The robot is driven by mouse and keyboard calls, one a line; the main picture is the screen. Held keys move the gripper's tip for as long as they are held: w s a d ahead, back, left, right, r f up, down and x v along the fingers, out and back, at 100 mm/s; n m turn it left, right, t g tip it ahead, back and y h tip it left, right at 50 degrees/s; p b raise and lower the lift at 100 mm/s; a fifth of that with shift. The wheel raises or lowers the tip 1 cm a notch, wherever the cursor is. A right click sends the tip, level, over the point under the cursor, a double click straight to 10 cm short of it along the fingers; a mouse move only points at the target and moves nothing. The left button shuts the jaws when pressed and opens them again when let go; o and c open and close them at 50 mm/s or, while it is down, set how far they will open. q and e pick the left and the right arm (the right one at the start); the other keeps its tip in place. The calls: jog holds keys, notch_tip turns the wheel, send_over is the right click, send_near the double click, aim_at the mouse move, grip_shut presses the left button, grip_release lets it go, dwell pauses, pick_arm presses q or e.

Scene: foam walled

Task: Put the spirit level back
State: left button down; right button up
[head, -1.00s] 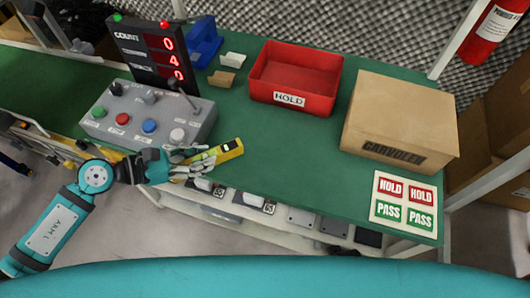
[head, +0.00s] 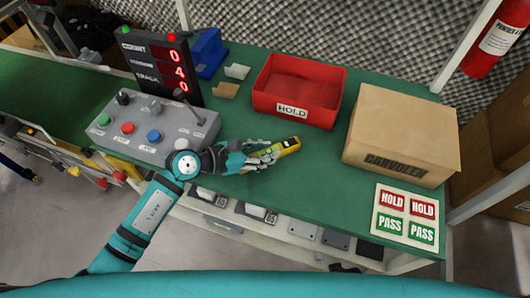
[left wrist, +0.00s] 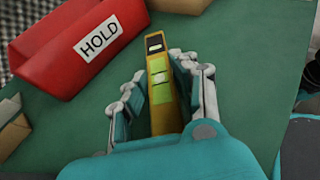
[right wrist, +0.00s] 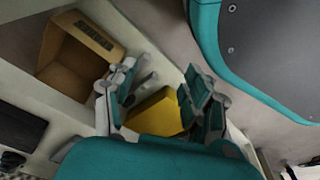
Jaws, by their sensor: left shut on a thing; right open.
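The spirit level is a yellow bar with green panels (head: 287,146). My left gripper (head: 266,154) is shut on it, over the green bench near its front edge. In the left wrist view the level (left wrist: 161,92) lies lengthwise between the fingers, its dark end pointing away from the palm. Whether it touches the bench is hard to tell. My right gripper (right wrist: 160,72) is open in the right wrist view, away from the bench top, with a yellow object (right wrist: 157,112) seen between and beyond its fingers. I cannot tell what that object is.
A red HOLD bin (head: 301,88) stands behind the level, with a cardboard box (head: 403,132) to its right. A grey control box (head: 157,127) and a counter display (head: 155,62) stand left. A HOLD/PASS sheet (head: 406,215) lies front right. Green bench surface is clear between.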

pick_arm(q)
jog(key=shift+f, duration=0.3)
pick_arm(e)
jog(key=shift+w+r, duration=0.15)
jog(key=shift+r, duration=0.05)
jog(key=shift+w+r, duration=0.1)
pick_arm(q)
jog(key=shift+f, duration=0.15)
jog(key=c, duration=1)
grip_release()
jog(key=shift+c, duration=0.2)
pick_arm(e)
jog(key=shift+r, duration=0.1)
jog(key=shift+w, duration=0.1)
pick_arm(q)
jog(key=shift+r, duration=0.2)
jog(key=v, duration=1.1)
jog(key=shift+f, duration=0.15)
jog(key=shift+s+a+r, duration=0.25)
jog(key=shift+a, duration=0.15)
pick_arm(e)
jog(key=shift+s+f, duration=0.4)
jog(key=shift+f, duration=0.15)
